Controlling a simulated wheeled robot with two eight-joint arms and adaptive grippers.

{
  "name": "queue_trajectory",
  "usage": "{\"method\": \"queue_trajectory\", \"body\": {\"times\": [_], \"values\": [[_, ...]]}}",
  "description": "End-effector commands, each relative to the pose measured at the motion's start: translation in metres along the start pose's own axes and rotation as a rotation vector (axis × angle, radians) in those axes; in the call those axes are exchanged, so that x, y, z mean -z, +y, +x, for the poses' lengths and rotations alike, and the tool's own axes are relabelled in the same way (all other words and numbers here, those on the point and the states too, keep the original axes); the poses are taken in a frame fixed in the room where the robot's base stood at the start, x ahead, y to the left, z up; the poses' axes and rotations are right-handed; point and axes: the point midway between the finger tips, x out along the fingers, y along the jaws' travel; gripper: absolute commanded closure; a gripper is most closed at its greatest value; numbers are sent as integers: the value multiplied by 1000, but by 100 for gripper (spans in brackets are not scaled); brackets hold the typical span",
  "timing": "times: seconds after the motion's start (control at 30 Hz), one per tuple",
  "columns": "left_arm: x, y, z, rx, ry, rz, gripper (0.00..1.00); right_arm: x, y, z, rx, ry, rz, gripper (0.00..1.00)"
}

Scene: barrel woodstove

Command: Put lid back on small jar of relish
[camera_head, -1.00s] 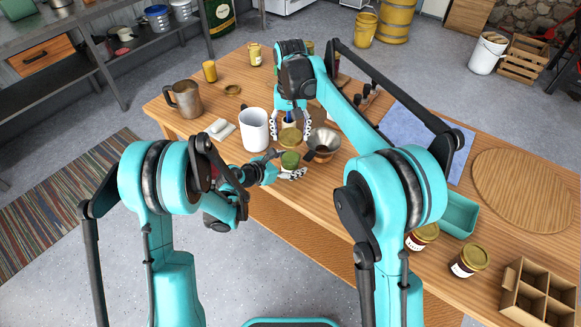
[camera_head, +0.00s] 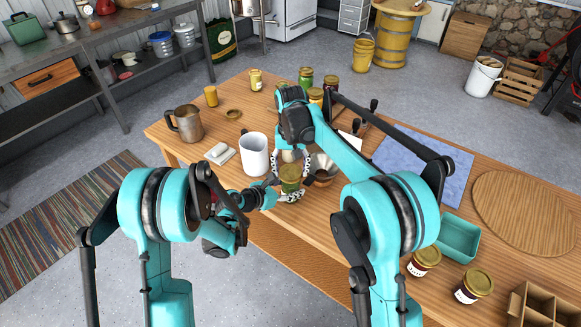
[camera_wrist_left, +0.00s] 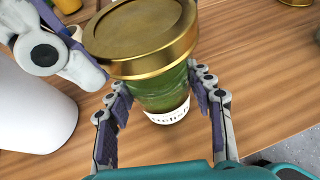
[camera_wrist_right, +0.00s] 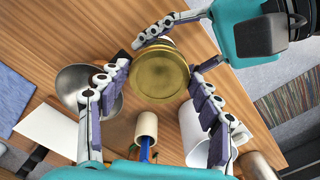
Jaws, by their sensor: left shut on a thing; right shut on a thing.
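The small relish jar (camera_head: 290,186), green with a white label, is between the fingers of my left gripper (camera_wrist_left: 160,84), shut on it from both sides. It stands upright near the table's front edge. The gold lid (camera_wrist_right: 160,75) is in my right gripper (camera_wrist_right: 160,72), shut on its rim from above. The lid also shows in the left wrist view (camera_wrist_left: 140,35), over the jar's mouth and seemingly touching it. I cannot tell whether it is fully seated. The jar's green body (camera_wrist_left: 160,90) shows below the lid.
A white mug (camera_head: 254,155) stands left of the jar, and a metal bowl (camera_head: 322,166) sits close on its right. A metal tankard (camera_head: 186,125) and soap dish (camera_head: 220,153) are farther left.

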Motion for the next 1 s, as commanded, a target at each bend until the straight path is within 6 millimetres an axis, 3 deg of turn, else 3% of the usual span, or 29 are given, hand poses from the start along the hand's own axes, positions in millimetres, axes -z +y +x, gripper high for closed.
{"method": "queue_trajectory", "body": {"times": [1.0], "values": [[0,0,0,0,1,0,99,0,0,18,0,0,1,51]]}}
